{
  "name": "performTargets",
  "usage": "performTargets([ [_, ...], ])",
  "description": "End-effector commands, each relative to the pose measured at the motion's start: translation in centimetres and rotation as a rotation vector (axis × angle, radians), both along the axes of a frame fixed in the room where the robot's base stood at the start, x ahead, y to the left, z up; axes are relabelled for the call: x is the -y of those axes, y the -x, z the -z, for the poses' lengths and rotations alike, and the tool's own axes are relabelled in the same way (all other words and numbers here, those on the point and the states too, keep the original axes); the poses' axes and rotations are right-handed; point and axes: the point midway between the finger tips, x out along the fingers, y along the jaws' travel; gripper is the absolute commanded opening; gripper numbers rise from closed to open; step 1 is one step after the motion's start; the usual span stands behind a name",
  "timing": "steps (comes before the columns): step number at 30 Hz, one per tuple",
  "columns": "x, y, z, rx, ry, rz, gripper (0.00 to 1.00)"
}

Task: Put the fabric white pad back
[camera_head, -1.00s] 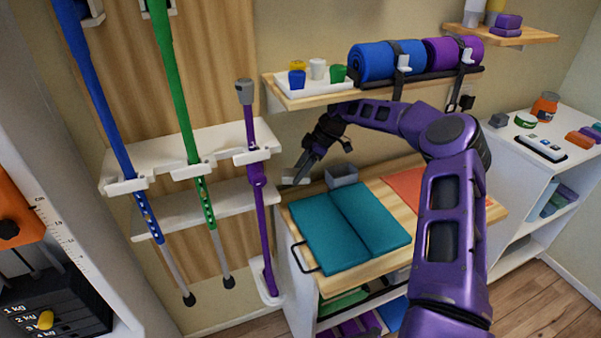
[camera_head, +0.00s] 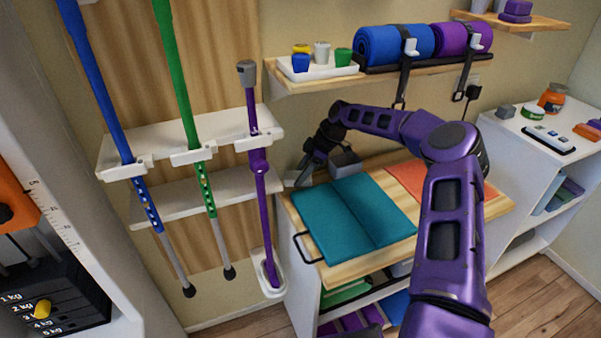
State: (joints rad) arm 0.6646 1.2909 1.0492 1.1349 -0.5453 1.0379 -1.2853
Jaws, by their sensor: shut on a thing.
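My gripper (camera_head: 304,175) is at the back left corner of the wooden bench top (camera_head: 375,266), pointing down and left. It is shut on a small pale piece, which looks like the white pad (camera_head: 291,180). Only a little of the pad shows, near the fingertips, and its fabric cannot be made out. I cannot tell whether the pad touches the bench or is held just above it.
A grey bin (camera_head: 345,161) stands close right of my gripper. A teal folded mat (camera_head: 355,216) and an orange mat (camera_head: 410,180) cover much of the bench. A shelf with cups (camera_head: 321,54) and rolled mats (camera_head: 394,43) is above.

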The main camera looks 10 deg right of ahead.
Motion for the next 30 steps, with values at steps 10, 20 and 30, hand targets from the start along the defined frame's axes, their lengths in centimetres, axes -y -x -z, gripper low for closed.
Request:
performTargets([
  [10, 0.0, 0.0, 0.6, 0.0, 0.0, 0.0, 0.17],
  [20, 0.0, 0.0, 1.2, 0.0, 0.0, -0.001, 0.17],
  [30, 0.0, 0.1, 1.2, -0.003, 0.0, -0.001, 0.96],
])
